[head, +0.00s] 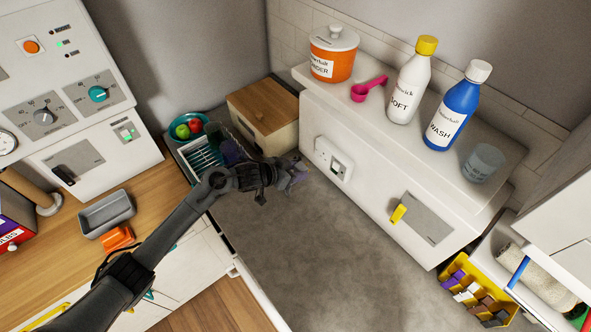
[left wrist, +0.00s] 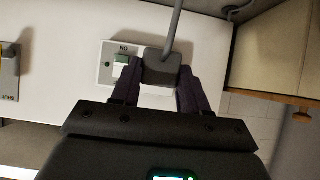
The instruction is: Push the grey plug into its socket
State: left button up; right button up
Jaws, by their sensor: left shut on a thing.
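The grey plug (left wrist: 162,72) shows in the left wrist view, held between the two fingers of my left gripper (left wrist: 160,92), with its grey cable (left wrist: 175,25) running up out of the picture. The socket plate (left wrist: 107,68) is on the white panel behind it; the plug and fingers cover its right part. In the head view the white socket plate (head: 333,158) is on the front of the white ledge, and my left gripper (head: 297,172) is just left of it. The plug is hard to make out there. I cannot tell how far the plug is from the socket. My right gripper is out of view.
A wooden-topped box (head: 264,114) and a dish rack (head: 203,158) stand behind the gripper. A yellow lever (head: 398,214) sticks out of the ledge front to the right. Bottles, including a blue one (head: 453,115), stand on the ledge. The grey surface (head: 330,255) in front is clear.

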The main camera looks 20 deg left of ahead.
pick_arm(q)
jog(key=shift+w+d+b, duration=0.1)
jog(key=shift+w+b, duration=0.1)
jog(key=shift+b, duration=0.1)
jog(key=shift+w+d+b, duration=0.3)
jog(key=shift+w+d, duration=0.1)
jog(key=shift+w, duration=0.35)
jog(key=shift+w+d+b, duration=0.35)
jog(key=shift+w, duration=0.4)
jog(key=shift+w+d+b, duration=0.3)
jog(key=shift+w+d, duration=0.1)
jog(key=shift+w, duration=0.35)
jog(key=shift+p, duration=1.05)
dwell(1.3)
jog(key=shift+w+d+b, duration=0.25)
jog(key=shift+w+b, duration=0.1)
jog(key=shift+w, duration=0.2)
jog(key=shift+w+d+b, duration=0.25)
jog(key=shift+w+b, duration=0.05)
jog(key=shift+w, duration=0.25)
dwell(0.4)
jog(key=o, duration=1.1)
jog(key=shift+o, duration=0.2)
